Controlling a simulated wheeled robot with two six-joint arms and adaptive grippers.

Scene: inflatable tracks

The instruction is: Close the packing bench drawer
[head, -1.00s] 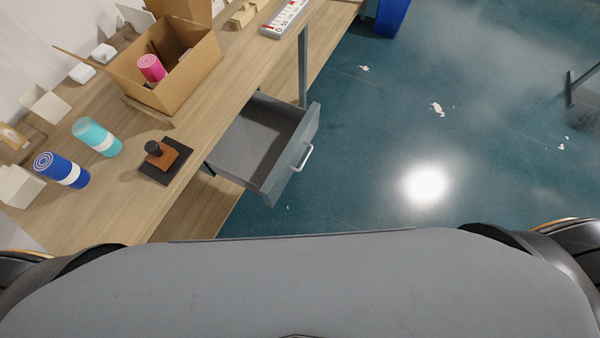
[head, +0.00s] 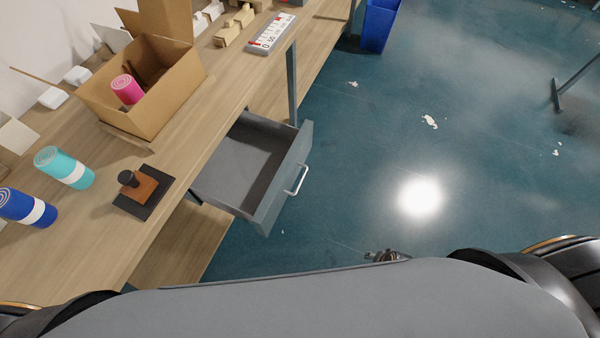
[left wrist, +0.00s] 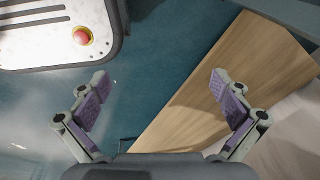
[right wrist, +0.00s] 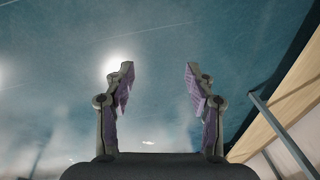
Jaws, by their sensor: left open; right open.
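The grey packing bench drawer (head: 268,205) is pulled out from under the wooden bench top, with its silver handle (head: 296,180) on the front panel facing the floor area. The drawer looks empty inside. In the left wrist view my left gripper (left wrist: 165,88) is open and empty, over the floor beside a wooden surface. In the right wrist view my right gripper (right wrist: 159,80) is open and empty, over the floor, with a bench edge at the right. A small part of a gripper shows at my base's front edge in the head view. Neither gripper touches the drawer.
The wooden bench (head: 100,225) carries an open cardboard box (head: 150,105), a stamp on a black pad (head: 143,190), and teal (head: 65,167) and blue (head: 27,207) rolls. A blue bin (head: 379,25) stands far back. The floor right of the drawer is clear.

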